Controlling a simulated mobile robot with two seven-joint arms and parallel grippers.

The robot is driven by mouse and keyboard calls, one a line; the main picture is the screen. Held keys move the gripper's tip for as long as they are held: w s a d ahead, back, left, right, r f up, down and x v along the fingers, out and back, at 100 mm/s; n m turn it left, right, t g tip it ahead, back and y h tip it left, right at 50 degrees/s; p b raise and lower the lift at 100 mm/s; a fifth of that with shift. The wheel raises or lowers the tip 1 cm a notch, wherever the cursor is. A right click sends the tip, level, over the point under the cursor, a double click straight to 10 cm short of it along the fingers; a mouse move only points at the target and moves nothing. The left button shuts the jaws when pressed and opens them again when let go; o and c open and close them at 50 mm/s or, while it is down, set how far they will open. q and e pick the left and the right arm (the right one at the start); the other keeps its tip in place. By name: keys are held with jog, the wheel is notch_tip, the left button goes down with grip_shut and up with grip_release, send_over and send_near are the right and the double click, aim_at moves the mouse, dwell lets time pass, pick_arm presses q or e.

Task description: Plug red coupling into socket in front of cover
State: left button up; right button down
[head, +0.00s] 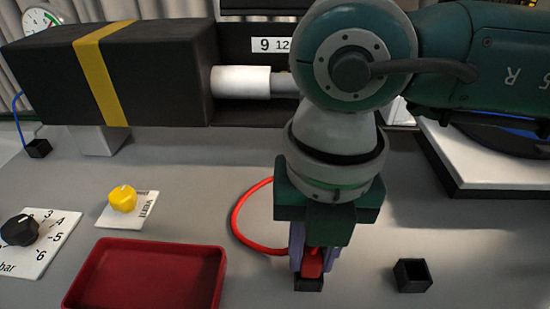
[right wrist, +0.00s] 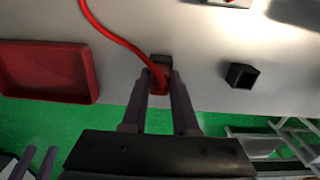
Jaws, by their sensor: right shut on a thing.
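My right gripper (head: 311,264) points down and is shut on the red coupling (head: 312,266), with a finger on each side. The coupling also shows between the fingertips in the right wrist view (right wrist: 158,80). A small black socket (head: 309,285) is right at the coupling's lower end; I cannot tell whether the coupling is inside it. The socket shows just beyond the coupling in the right wrist view (right wrist: 161,59). A large black box-like cover (head: 155,80) with a yellow band stands at the back left. My left gripper (right wrist: 35,162) shows at the wrist view's lower left, fingers apart.
A red hose (head: 240,222) loops left from the coupling. A second black socket (head: 412,275) stands to the right, empty. A red tray (head: 145,277), a yellow knob (head: 123,198) and a black dial (head: 20,230) are on the left. Grey table lies free between tray and gripper.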

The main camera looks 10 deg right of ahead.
jog(key=c, duration=0.6)
grip_release()
notch_tip(320, 180, up, 10)
jog(key=shift+f+b, duration=0.1)
jog(key=shift+b, duration=1.1)
